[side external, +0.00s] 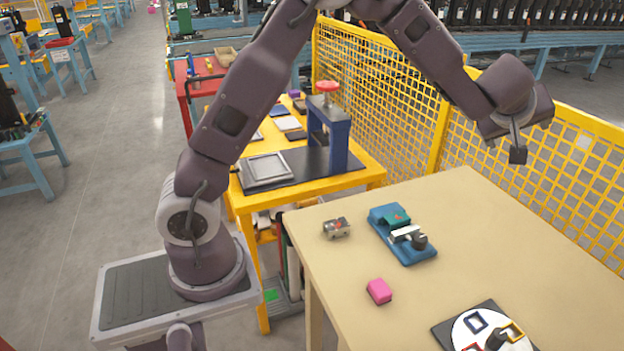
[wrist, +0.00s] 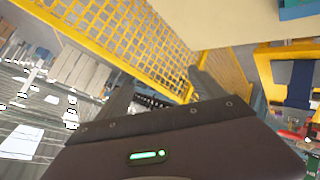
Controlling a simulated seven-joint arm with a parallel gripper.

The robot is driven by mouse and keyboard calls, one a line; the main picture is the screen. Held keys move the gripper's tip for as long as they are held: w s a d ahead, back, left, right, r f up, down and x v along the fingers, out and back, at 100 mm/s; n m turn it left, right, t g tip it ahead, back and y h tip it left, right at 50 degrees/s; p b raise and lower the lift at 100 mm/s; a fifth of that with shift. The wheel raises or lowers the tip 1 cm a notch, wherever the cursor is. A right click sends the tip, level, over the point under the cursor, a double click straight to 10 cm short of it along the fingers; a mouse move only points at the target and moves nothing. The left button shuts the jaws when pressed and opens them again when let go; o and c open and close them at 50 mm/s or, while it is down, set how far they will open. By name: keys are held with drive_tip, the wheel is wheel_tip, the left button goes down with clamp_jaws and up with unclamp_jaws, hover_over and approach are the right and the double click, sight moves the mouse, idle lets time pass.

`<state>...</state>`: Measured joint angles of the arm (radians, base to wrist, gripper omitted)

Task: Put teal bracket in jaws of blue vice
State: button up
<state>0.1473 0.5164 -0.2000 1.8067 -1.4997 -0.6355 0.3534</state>
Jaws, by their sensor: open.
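A blue vice (side external: 421,250) lies on the beige table in the side view, with pale jaws and a dark knob at its near end. A teal-green piece (side external: 397,217) with a small red mark sits at the vice's far end. I cannot tell whether it is the teal bracket or part of the vice. My gripper (side external: 517,153) is high above the table, right of the vice and well apart from it. In the wrist view my gripper (wrist: 160,86) has its fingers spread with nothing between them. A blue edge (wrist: 298,10), possibly the vice, shows at the top right.
A grey metal block (side external: 337,228) and a pink block (side external: 379,291) lie on the table (side external: 510,240). A round white plate (side external: 470,338) with coloured frames is at the front. A yellow mesh fence (side external: 580,165) stands behind. A yellow bench (side external: 367,173) with a blue press is left.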

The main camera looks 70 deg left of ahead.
drive_tip(key=s+d+r+m+t+h, duration=0.2)
drive_tip(key=s+d+r+m+h, duration=0.55)
drive_tip(key=s+r, duration=0.5)
drive_tip(key=s+a+f+m+g+y, duration=0.1)
drive_tip(key=s+f, duration=0.3)
drive_tip(key=s, duration=0.6)
drive_tip(key=s+a+f+m+g+y, duration=0.1)
drive_tip(key=s+a+f+m+g, duration=0.1)
drive_tip(key=s, duration=0.8)
drive_tip(key=s+a+f+m+g+y, duration=0.1)
drive_tip(key=s+a+f+m+g, duration=0.1)
drive_tip(key=s+f, duration=0.4)
drive_tip(key=s+a+g, duration=0.1)
drive_tip(key=s+a, duration=0.1)
drive_tip(key=s, duration=0.2)
drive_tip(key=shift+s+a+m+g, duration=0.15)
drive_tip(key=shift+s+m+g, duration=0.15)
drive_tip(key=shift+s+m, duration=0.1)
